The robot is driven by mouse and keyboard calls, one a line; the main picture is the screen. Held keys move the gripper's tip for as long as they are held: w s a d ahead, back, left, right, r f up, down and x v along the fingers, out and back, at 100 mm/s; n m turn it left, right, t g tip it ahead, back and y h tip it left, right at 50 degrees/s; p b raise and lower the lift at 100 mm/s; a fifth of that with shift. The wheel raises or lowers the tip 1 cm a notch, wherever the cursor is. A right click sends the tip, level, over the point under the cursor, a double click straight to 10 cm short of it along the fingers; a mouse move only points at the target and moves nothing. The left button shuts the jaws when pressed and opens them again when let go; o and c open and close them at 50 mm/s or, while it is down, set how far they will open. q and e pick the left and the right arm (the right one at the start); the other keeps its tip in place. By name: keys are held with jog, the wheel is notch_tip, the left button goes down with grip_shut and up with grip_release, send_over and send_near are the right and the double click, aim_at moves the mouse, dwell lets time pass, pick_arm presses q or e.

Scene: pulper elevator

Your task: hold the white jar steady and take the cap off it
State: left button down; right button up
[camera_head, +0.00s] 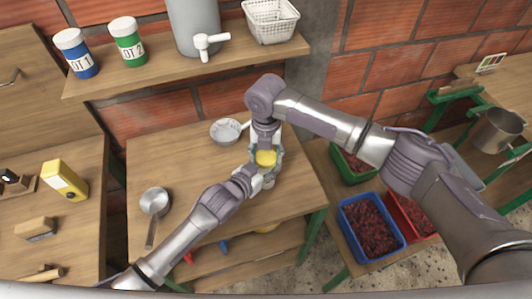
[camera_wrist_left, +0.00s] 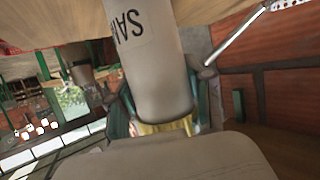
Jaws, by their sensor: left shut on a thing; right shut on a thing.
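The white jar (camera_head: 269,183) stands upright near the right part of the middle table, mostly hidden by my grippers. In the left wrist view a pale jar body (camera_wrist_left: 155,60) with dark lettering fills the upper middle. The yellow cap (camera_head: 266,158) shows on top of the jar in the head view. My left gripper (camera_head: 258,178) comes in low from the left and is shut on the jar. My right gripper (camera_head: 266,150) reaches down from above and is shut on the cap. I cannot tell whether the cap is loose.
A strainer-like pan (camera_head: 226,131) lies just behind the jar, and a metal ladle (camera_head: 155,203) lies left. A shelf (camera_head: 180,64) above holds blue (camera_head: 76,55) and green (camera_head: 128,42) canisters. Blue (camera_head: 372,226) and red crates stand low right.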

aim_at(266, 157)
jog(key=shift+r, duration=0.2)
dwell(0.5)
jog(key=shift+r, duration=0.9)
jog(key=shift+r, duration=2)
pick_arm(q)
jog(key=shift+c, duration=1.8)
grip_release()
jog(key=shift+s+a, duration=0.1)
